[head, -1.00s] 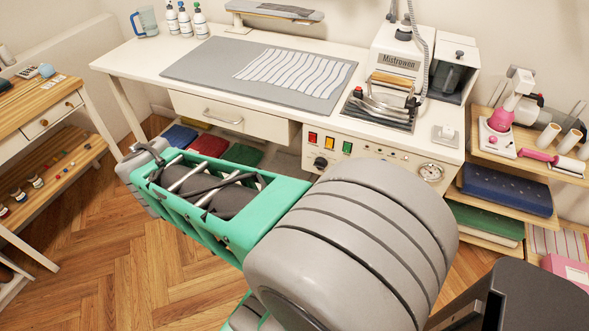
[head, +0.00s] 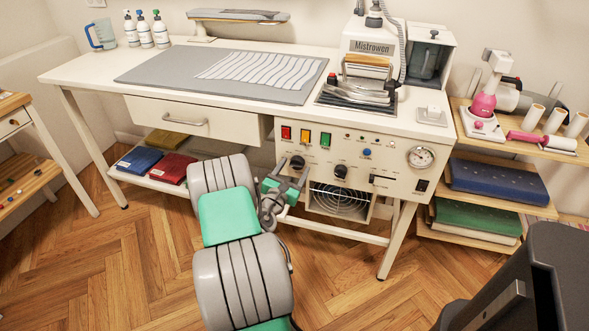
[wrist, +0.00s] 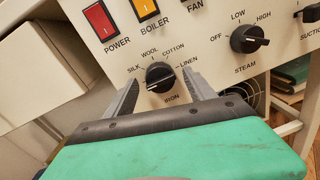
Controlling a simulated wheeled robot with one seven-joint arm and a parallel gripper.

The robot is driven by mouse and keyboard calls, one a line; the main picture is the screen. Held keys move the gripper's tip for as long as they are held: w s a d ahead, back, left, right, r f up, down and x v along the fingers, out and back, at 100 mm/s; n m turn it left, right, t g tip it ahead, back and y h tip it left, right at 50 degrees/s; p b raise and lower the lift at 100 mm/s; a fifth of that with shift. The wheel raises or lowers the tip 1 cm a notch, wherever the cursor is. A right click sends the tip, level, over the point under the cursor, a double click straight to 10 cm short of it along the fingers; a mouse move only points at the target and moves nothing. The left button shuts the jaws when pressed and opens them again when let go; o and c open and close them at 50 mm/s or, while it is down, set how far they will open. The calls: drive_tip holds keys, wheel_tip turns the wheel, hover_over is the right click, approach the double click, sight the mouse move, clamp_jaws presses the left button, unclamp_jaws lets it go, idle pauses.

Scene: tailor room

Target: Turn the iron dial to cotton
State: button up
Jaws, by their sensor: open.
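The iron dial (wrist: 160,77) is a round black knob on the ironing station's cream front panel. In the wrist view its labels read silk, wool, cotton and linen around the top, with "IRON" below. A pale mark on the knob sits at its lower left, away from the cotton label. The dial also shows in the head view (head: 297,162), partly behind my gripper. My gripper (wrist: 162,82) is open, with one grey finger on each side of the dial. I cannot tell whether the fingers touch it. The gripper also shows in the head view (head: 292,172).
The steam dial (wrist: 249,39) is right of the iron dial. The red power switch (wrist: 100,21) and orange boiler switch (wrist: 145,8) are above left. A pressure gauge (head: 421,157) is farther right. A drawer (head: 196,120) is left of the panel.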

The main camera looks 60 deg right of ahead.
drive_tip(key=shift+d, duration=0.4)
drive_tip(key=shift+c, duration=0.2)
drive_tip(key=shift+w, duration=0.1)
drive_tip(key=c, duration=1.3)
